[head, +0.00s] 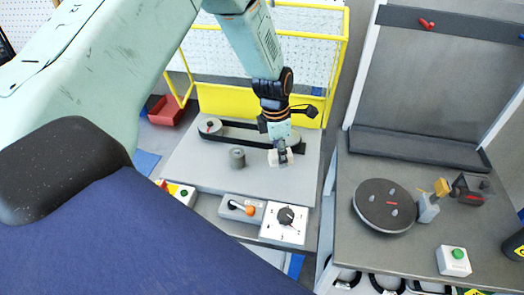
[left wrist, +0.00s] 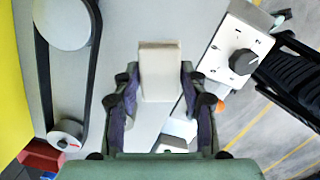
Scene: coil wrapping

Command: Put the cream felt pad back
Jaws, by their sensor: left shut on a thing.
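My left gripper (head: 281,152) hangs over the grey machine top, in front of the belt. It is shut on the cream felt pad (left wrist: 160,72), which stands up between the two fingers (left wrist: 160,95) in the left wrist view. In the head view the pad (head: 281,159) is a small pale block at the fingertips, partly covered by them. I cannot tell whether the pad touches the surface below. My right gripper is not in view.
A grey cylinder (head: 237,157) stands left of the gripper. The black belt (head: 235,133) runs behind it. A lever box (head: 242,209) and a white dial box (head: 284,223) are in front. A yellow frame (head: 341,70) rises behind. A bench with a dark turntable (head: 384,205) stands right.

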